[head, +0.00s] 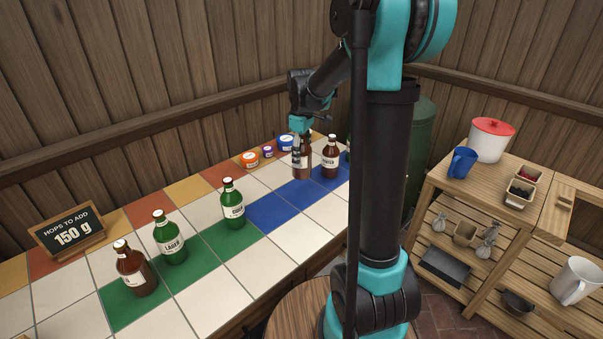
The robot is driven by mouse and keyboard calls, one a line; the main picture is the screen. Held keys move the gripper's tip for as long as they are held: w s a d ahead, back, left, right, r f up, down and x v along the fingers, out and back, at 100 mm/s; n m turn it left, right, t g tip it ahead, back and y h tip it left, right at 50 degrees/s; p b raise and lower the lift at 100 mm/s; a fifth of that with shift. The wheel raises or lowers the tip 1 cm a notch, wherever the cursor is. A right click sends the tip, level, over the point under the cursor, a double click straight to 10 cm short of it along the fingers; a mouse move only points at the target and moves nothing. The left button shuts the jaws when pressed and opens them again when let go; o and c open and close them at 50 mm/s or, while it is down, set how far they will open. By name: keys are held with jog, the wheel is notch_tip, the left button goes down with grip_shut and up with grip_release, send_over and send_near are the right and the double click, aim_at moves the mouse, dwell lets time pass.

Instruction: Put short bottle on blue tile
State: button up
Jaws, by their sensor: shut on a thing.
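My gripper (298,148) is shut around the upper part of a brown bottle (302,168) with a pale label. The bottle is upright, and its base shows against the row of blue tiles (268,212). I cannot tell whether the base touches the tile. My gripper hides the top of this bottle. Another brown bottle (331,160) stands just to its right on a blue tile. A short brown bottle (134,270) stands at the near left on a green tile.
Green lager (169,240) and cider (233,208) bottles stand on green tiles. Small orange (250,159) and blue (286,143) tubs stand behind the held bottle. A sign (70,232) is at left. A wooden shelf unit (455,190) stands right.

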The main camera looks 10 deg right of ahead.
aim_at(302, 172)
jog(key=shift+f, duration=3.5)
jog(key=shift+f, duration=0.1)
jog(key=o, duration=1.7)
